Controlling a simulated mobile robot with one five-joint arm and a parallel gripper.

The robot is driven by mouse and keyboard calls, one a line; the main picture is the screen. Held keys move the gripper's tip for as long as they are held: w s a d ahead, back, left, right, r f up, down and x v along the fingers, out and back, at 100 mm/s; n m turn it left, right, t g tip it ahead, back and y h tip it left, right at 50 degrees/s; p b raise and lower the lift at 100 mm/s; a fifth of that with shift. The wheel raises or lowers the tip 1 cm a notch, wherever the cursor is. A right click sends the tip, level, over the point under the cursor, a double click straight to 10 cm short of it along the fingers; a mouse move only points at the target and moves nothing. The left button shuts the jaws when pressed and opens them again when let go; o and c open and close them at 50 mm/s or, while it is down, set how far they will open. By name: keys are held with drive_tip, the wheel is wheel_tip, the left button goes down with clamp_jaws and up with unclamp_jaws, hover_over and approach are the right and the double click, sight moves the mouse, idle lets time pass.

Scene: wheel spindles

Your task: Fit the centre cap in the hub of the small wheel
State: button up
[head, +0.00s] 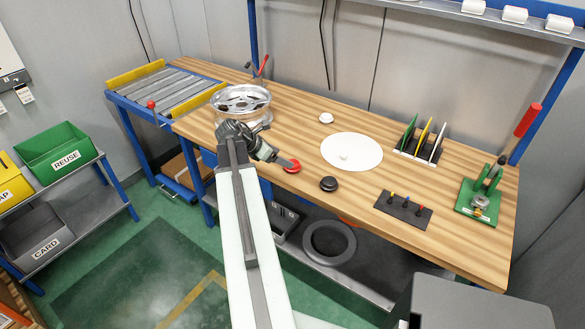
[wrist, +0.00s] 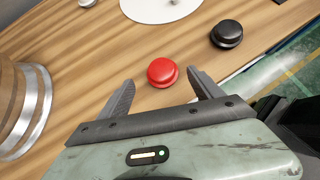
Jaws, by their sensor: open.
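A silver spoked wheel (head: 241,101) lies on the wooden bench at its left part; its metal rim shows at the left edge of the wrist view (wrist: 22,108). Three round cap-like pieces lie on the bench: a red one (head: 292,166), a black one (head: 329,184) and a white one (head: 326,118). I cannot tell which is the centre cap. My gripper (head: 283,161) is open, low over the bench's front part. In the wrist view the red piece (wrist: 162,72) lies between and just beyond the fingertips (wrist: 159,82), with gaps on both sides. The black piece (wrist: 227,34) is farther right.
A white disc (head: 365,151) with a small knob lies mid-bench. A rack of coloured plates (head: 420,140), a dark pegged block (head: 403,209) and a green press (head: 485,196) stand to the right. A roller conveyor (head: 168,91) adjoins the left end. A tyre (head: 329,243) lies below.

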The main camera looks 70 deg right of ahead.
drive_tip(key=b+x, duration=0.5)
drive_tip(key=x, duration=0.2)
drive_tip(key=shift+a+f, duration=0.15)
drive_tip(key=shift+f, duration=0.15)
drive_tip(key=shift+s+d+f, duration=0.1)
drive_tip(key=shift+d+f, duration=0.05)
drive_tip(key=shift+d, duration=0.1)
drive_tip(key=shift+r, duration=0.3)
drive_tip(key=c, duration=1.3)
